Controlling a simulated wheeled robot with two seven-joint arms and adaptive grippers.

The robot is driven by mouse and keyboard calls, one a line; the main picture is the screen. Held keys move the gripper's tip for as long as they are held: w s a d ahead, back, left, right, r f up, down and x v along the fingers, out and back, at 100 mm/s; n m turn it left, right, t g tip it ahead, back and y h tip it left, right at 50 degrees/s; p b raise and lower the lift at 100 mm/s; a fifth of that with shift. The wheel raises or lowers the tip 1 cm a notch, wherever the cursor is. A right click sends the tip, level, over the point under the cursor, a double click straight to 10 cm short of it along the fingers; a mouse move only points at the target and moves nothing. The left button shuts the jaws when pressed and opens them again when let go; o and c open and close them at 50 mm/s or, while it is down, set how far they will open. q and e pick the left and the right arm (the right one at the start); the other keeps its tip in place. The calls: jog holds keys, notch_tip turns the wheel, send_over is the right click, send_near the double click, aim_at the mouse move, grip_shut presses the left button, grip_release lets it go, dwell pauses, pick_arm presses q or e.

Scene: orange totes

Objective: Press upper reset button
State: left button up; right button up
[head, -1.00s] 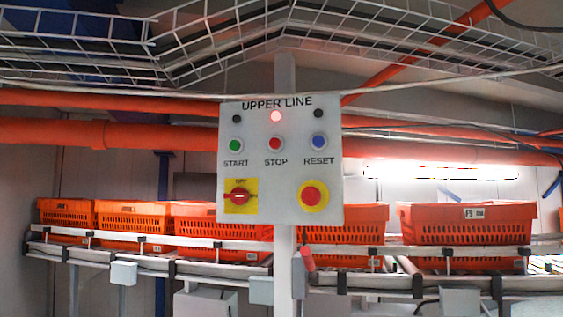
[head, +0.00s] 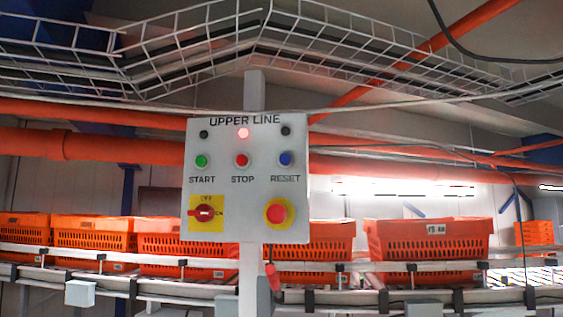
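The blue reset button (head: 285,159) is at the right end of the button row on the grey "UPPER LINE" control panel (head: 245,218). Its label RESET is below it. The green start button (head: 201,161) is at the left and the red stop button (head: 242,160) is in the middle. Above them, the middle lamp (head: 243,133) glows red and the two side lamps are dark. A red rotary switch on yellow (head: 206,212) is lower left. A red emergency button on yellow (head: 278,213) is lower right. Neither of my grippers is in view.
The panel is on a grey post (head: 253,90). Behind it, several orange totes (head: 428,240) stand on a conveyor with a pale rail (head: 420,267). Orange pipes (head: 60,144) and a wire cable tray (head: 190,60) run above. Nothing visible stands in front of the panel.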

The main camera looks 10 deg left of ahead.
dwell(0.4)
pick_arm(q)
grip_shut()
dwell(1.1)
